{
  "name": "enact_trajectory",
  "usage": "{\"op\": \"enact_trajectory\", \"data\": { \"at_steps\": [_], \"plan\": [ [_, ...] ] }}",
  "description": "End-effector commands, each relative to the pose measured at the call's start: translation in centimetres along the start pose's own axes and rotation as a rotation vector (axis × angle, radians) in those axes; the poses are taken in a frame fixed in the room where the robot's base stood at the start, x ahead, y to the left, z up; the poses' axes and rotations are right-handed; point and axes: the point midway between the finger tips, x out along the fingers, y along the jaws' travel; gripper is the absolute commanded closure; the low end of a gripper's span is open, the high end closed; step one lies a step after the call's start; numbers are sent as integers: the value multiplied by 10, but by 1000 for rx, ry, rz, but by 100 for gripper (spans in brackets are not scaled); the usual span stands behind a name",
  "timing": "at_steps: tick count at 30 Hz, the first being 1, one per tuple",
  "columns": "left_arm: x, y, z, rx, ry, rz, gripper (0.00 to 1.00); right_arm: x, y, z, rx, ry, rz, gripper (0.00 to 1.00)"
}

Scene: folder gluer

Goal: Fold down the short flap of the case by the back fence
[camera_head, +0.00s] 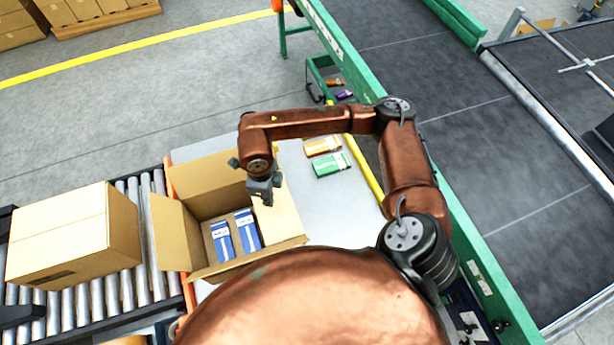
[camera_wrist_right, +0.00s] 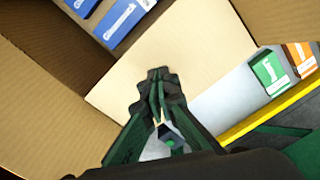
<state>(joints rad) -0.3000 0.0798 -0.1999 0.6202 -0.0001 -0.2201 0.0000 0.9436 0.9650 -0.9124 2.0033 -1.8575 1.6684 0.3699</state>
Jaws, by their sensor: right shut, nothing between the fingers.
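The open case (camera_head: 202,180) stands on a pale table with its top flaps up or spread outward. Two blue-and-white cartons (camera_head: 234,235) stand inside it; they also show at the top of the right wrist view (camera_wrist_right: 122,18). My right gripper (camera_head: 266,198) is shut and empty, over the right side of the case. In the right wrist view its closed fingertips (camera_wrist_right: 158,75) lie in front of a pale cardboard panel (camera_wrist_right: 190,60); I cannot tell whether they touch it. My left gripper is not in view.
A closed box (camera_head: 72,235) sits on the roller conveyor (camera_head: 130,290) at left. Green (camera_head: 331,164) and orange (camera_head: 322,147) cartons lie on the table right of the case. A yellow rail (camera_head: 366,172) and a green-framed dark belt (camera_head: 470,120) run along the right.

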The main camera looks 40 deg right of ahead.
Motion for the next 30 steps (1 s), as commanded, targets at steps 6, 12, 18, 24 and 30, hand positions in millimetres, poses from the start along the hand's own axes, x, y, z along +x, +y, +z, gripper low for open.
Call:
{"op": "enact_trajectory", "data": {
  "at_steps": [6,12,18,24,30],
  "plan": [
    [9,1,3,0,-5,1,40,12,4,6,1,1,1,100],
    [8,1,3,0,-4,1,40,10,4,6,1,1,0,100],
    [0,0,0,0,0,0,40,-3,3,6,1,-1,-1,100],
    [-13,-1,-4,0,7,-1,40,-26,4,6,1,-1,-1,100],
    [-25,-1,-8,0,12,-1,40,-49,3,6,1,-1,-1,100]
  ]
}}
